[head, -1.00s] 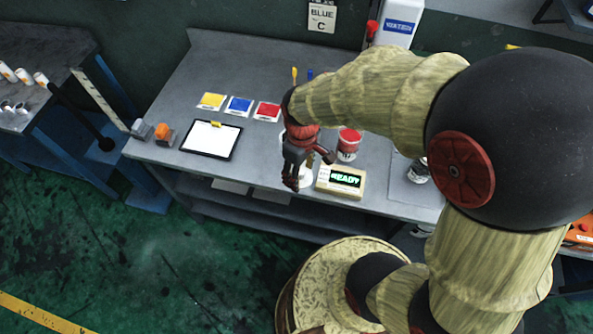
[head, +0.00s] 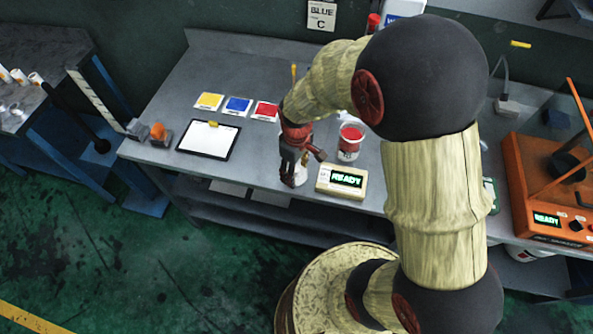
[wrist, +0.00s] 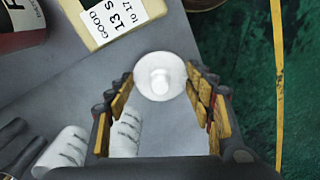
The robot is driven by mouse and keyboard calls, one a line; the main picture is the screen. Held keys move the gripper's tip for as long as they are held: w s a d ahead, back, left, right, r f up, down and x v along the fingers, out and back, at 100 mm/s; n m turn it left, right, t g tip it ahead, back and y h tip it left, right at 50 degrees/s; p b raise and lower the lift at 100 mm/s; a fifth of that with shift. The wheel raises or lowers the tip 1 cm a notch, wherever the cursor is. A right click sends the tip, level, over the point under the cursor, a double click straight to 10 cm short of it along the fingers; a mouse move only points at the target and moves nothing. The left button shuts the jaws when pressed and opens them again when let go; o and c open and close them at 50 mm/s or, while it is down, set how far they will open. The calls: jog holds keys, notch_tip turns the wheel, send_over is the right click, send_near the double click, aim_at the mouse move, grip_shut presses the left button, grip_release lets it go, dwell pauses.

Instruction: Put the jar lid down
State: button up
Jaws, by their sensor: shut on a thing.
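Whether the lid touches the bench is hard to tell. Two white cylindrical shapes with dark marks (wrist: 68,152) show below the lid in the wrist view; what they are is unclear.
A clipboard (head: 208,140) and coloured cards (head: 238,104) lie to the left. An orange machine (head: 550,185) stands at the right. Bench between clipboard and gripper is clear.

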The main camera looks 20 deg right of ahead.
jog(key=o, duration=0.7)
jog(key=shift+f, duration=0.15)
jog(key=o, duration=0.4)
jog(key=shift+o, duration=0.2)
notch_tip(320, 180, up, 12)
jog(key=p, duration=0.3)
notch_tip(320, 180, up, 10)
jog(key=m+t, duration=0.2)
send_over(300, 182)
jog(key=s+r+m+t, duration=0.3)
jog(key=s+r+m, duration=0.1)
jog(key=s+r, duration=0.6)
jog(key=shift+s+t, duration=0.3)
jog(key=shift+s, duration=0.25)
jog(key=shift+r, duration=0.1)
